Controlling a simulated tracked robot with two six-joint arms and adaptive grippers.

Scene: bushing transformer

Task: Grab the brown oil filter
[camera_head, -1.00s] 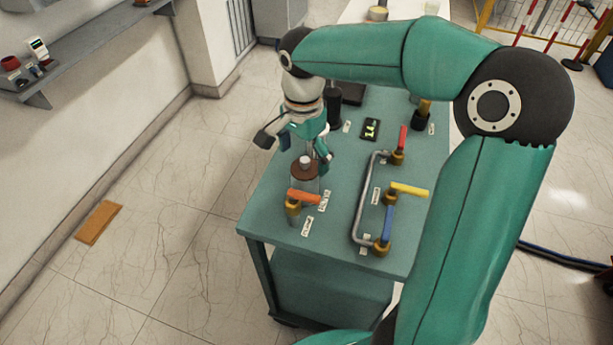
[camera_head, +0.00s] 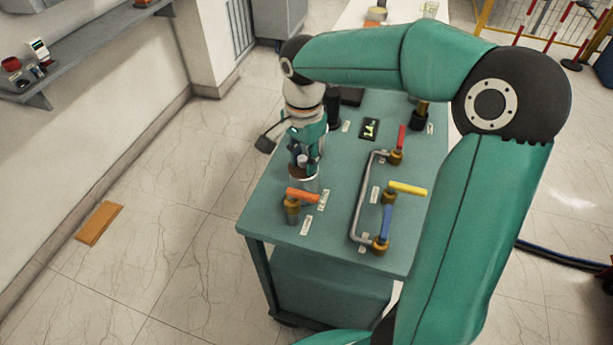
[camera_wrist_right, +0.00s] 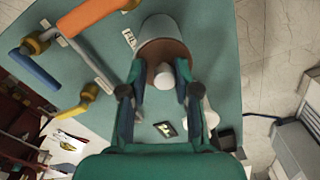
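The brown oil filter (camera_head: 302,177) is a round brown top with a pale knob, standing over a clear, glassy body at the left side of the green table (camera_head: 345,205). My right gripper (camera_head: 307,168) reaches down over it, and its fingers hide part of the brown top. In the right wrist view, the filter (camera_wrist_right: 168,52) lies between the two fingers of my right gripper (camera_wrist_right: 163,75), one on each side of the knob. The fingers look closed in against it. My left gripper is not in view.
An orange-handled valve (camera_head: 302,195) stands just in front of the filter. To the right are a grey pipe (camera_head: 361,195) and red, yellow (camera_head: 408,188) and blue valve handles. A small digital display (camera_head: 370,129) lies behind.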

